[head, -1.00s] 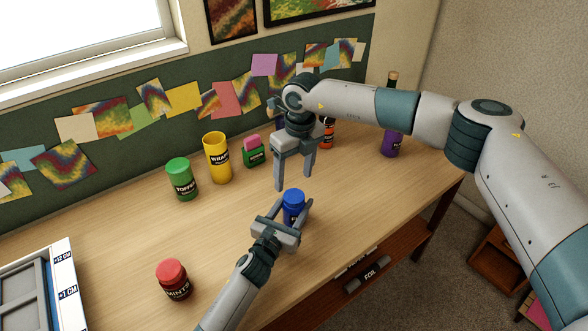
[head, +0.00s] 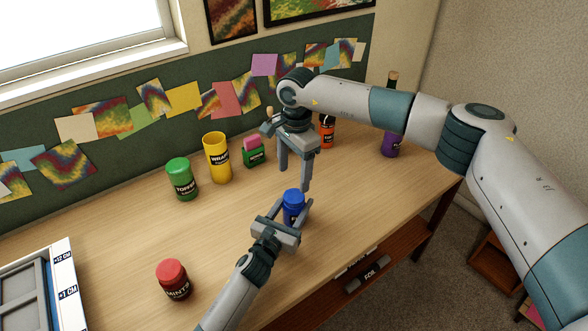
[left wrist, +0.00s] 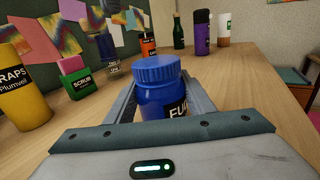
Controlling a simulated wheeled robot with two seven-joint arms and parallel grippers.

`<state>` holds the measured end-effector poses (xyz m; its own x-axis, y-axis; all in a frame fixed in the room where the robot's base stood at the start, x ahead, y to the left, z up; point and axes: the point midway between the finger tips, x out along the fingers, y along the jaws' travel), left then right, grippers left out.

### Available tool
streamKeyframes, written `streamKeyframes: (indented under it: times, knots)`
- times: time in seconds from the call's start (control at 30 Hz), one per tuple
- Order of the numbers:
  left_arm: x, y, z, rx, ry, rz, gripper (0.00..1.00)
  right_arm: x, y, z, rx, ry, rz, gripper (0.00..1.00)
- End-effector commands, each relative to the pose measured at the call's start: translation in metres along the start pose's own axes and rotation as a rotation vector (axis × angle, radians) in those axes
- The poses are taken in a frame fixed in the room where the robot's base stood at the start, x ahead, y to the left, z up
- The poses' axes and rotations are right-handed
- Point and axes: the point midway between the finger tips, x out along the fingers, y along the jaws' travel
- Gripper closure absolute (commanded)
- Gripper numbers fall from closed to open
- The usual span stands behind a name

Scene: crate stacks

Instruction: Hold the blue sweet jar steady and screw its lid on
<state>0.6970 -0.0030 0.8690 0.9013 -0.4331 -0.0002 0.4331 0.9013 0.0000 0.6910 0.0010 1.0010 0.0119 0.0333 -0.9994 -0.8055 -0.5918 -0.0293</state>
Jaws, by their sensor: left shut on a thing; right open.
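The blue sweet jar (head: 292,216) stands upright on the desk between the fingers of my left gripper (head: 297,218), which is shut on it. Its blue ribbed lid (left wrist: 157,68) sits on top of the jar (left wrist: 165,103) in the left wrist view. The lid looks about level; I cannot tell how far it is threaded. My right gripper (head: 295,178) is open, fingers pointing down, just above and behind the lid, not gripping it.
A green toffee jar (head: 181,180), yellow wraps tin (head: 218,160) and green scrub box (head: 253,153) stand behind to the left. A red mints jar (head: 173,280) is at front left. Orange (head: 327,133) and purple (head: 392,143) bottles stand at the back right. Desk around the jar is clear.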

Motion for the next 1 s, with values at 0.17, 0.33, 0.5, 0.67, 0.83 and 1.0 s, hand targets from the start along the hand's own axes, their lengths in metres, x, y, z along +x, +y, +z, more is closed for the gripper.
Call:
streamKeyframes:
  times: [0.17,0.33,0.5,0.67,0.83,1.0]
  knots:
    - [0.0001,-0.0001,0.0001,0.0,0.0,0.0,1.0,-0.0015,-0.0001,0.0005,-0.273,0.003,0.007,0.36]
    - [0.0001,-0.0001,0.0002,0.0,0.0,0.0,1.0,-0.0032,0.0001,0.0005,-0.537,0.005,0.015,0.36]
    - [0.0001,-0.0001,0.0002,0.0,0.0,0.0,1.0,-0.0048,0.0002,0.0002,-0.795,0.005,0.024,0.36]
    - [0.0001,-0.0001,0.0002,0.0,0.0,0.0,1.0,-0.0057,0.0006,-0.0001,-0.996,0.003,0.032,0.36]
    - [0.0001,-0.0001,0.0002,0.0,0.0,0.0,1.0,-0.0065,0.0006,0.0,-1.127,0.001,0.036,0.36]
    - [0.0001,-0.0001,0.0002,0.0,0.0,0.0,1.0,-0.0068,0.0007,0.0,-1.173,0.0,0.037,0.36]
